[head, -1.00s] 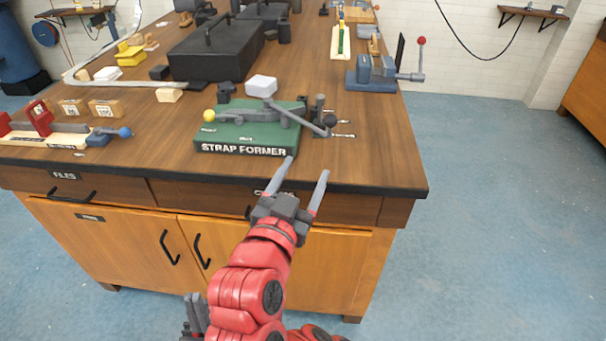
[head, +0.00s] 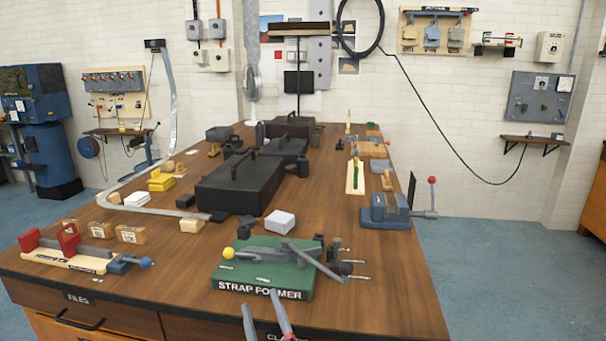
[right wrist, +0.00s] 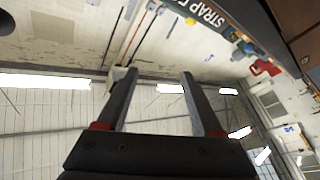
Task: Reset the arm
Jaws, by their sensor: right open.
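The strap former (head: 262,279) is a green block with a white-lettered front, near the front edge of the bench. Its grey lever (head: 318,264) lies across the top, with a yellow ball (head: 228,253) at the left end. My right gripper (head: 263,308) shows only its two fingertips at the bottom of the head view, in front of the block and apart from it. It is open and empty. In the right wrist view the fingers (right wrist: 156,75) are spread, with the strap former's lettering (right wrist: 212,14) at the top. My left gripper is out of view.
The wooden bench (head: 165,268) has a black front edge. A red-and-blue clamp fixture (head: 75,250) stands left, a white block (head: 280,222) and black boxes (head: 240,183) behind, and a blue vice (head: 386,212) at the right edge. Bare bench lies right of the strap former.

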